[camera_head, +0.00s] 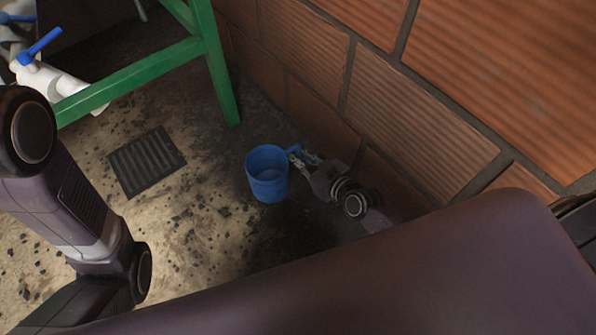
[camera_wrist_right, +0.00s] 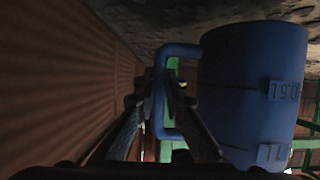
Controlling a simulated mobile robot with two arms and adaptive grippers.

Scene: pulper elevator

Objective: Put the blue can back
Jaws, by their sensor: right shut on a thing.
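The blue can (camera_head: 268,178) is a mug-like measuring can with a side handle. In the head view it is upright near the foot of the brick wall; I cannot tell whether it touches the floor. My right gripper (camera_head: 297,158) is shut on its handle, from the right side of the can. In the right wrist view the can (camera_wrist_right: 252,90) fills the right part, with volume marks on its wall. Its handle (camera_wrist_right: 181,50) passes between the fingers of my right gripper (camera_wrist_right: 168,95). My left arm shows at the left in the head view, but its gripper is not in view.
A brick wall (camera_head: 420,125) runs close beside my right gripper. A green metal frame (camera_head: 218,75) stands behind the can. White pipes with a blue valve handle (camera_head: 38,47) are at the top left. A dark floor drain grate (camera_head: 146,161) lies left of the can, with stained open floor around.

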